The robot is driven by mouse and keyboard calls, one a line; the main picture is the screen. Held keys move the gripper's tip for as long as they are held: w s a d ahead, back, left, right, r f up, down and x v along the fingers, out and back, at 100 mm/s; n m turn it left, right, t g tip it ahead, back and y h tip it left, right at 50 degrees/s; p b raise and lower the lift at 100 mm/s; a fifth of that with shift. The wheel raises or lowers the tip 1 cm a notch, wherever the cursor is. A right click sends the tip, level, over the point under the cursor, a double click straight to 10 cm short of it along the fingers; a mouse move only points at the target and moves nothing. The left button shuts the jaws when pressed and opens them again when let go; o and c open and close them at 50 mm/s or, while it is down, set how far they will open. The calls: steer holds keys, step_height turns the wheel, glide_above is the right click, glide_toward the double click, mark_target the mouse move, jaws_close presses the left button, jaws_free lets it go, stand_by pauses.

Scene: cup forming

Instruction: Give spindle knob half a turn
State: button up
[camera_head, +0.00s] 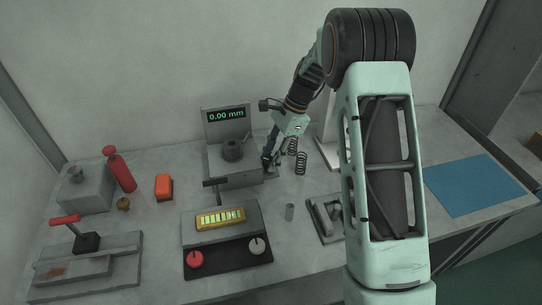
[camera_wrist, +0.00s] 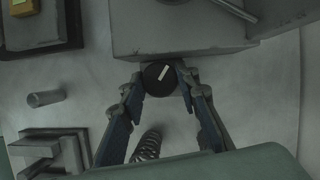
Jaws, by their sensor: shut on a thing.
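The spindle knob (camera_wrist: 155,83) is a round black knob with a short white line, at the side of a grey block in the wrist view. The line tilts up to the right. My gripper (camera_wrist: 161,78) has a finger on each side of the knob and is shut on it. In the head view my gripper (camera_head: 269,164) is at the right side of the grey gauge device (camera_head: 220,163), and the knob is hidden there or too small to tell. The gauge's display (camera_head: 226,115) reads 0.00 mm in green.
Coil springs (camera_head: 301,163) stand just right of my gripper; one shows below the knob in the wrist view (camera_wrist: 147,147). A panel (camera_head: 228,258) with red and pale dials is at front. A blue mat (camera_head: 472,185) lies right.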

steer(key=shift+n+g+p, duration=0.3)
steer(key=shift+n, duration=0.6)
steer(key=o, duration=1.2)
steer(key=shift+c, duration=0.2)
steer(key=v, duration=0.8)
